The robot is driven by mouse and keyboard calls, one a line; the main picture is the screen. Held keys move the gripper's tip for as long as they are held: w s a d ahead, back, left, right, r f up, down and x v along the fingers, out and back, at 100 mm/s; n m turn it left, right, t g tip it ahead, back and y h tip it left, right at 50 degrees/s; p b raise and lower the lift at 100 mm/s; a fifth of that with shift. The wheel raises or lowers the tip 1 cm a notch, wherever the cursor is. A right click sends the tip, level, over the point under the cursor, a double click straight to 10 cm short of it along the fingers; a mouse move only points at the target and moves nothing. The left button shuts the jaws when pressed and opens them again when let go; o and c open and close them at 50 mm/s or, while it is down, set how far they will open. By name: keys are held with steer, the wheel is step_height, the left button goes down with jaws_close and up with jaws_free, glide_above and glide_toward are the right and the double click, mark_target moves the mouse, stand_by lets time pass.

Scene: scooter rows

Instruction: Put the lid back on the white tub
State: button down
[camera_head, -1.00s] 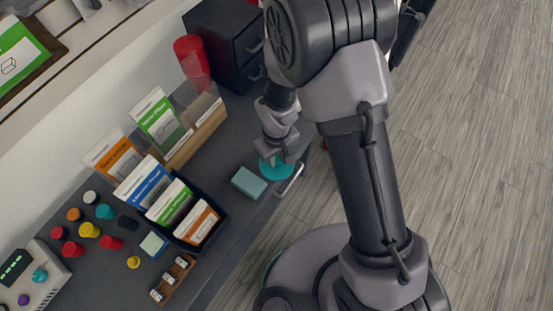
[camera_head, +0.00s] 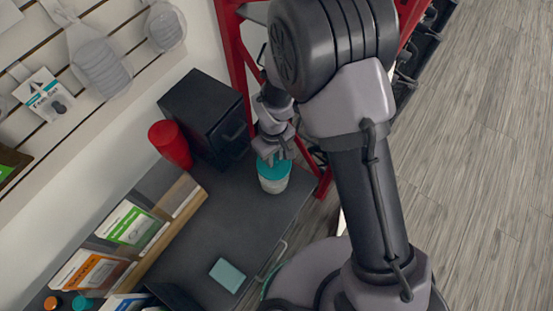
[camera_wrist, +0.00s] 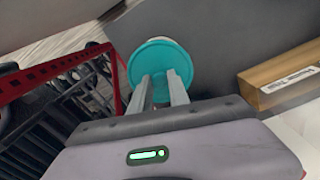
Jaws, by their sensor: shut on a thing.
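The white tub (camera_head: 273,186) stands upright on the dark counter near its far right corner. The round teal lid (camera_head: 267,172) is at the top of the tub, directly over its opening; I cannot tell whether it is fully seated. My gripper (camera_head: 273,158) is above the tub, shut on the lid. In the wrist view, the two fingers of my gripper (camera_wrist: 160,92) reach to the lid (camera_wrist: 158,62), which hides most of the tub. A thin white rim (camera_wrist: 163,40) of the tub shows past the lid's far edge.
A black drawer box (camera_head: 207,115) and a red cup (camera_head: 170,144) stand behind, to the left. A wooden card holder (camera_head: 172,222) lines the wall side. A teal block (camera_head: 227,275) lies nearer on the counter (camera_head: 235,225). A red rack frame (camera_head: 234,60) rises beyond the counter end.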

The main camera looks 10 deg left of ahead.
steer(key=shift+w+r, duration=0.15)
steer(key=shift+w, duration=0.05)
steer(key=shift+s+f+b, duration=0.3)
steer(key=shift+f+b, duration=0.1)
steer(key=shift+f, duration=0.05)
step_height(320, 180, down, 5)
steer(key=b, duration=0.3)
steer(key=shift+s+b, duration=0.1)
steer(key=shift+b, duration=0.25)
steer(key=shift+f, duration=0.2)
steer(key=shift+f+b, duration=0.2)
steer(key=shift+b, duration=0.45)
stand_by(0.7)
stand_by(0.3)
steer(key=c, duration=0.7)
jaws_free()
steer(key=shift+r, duration=0.15)
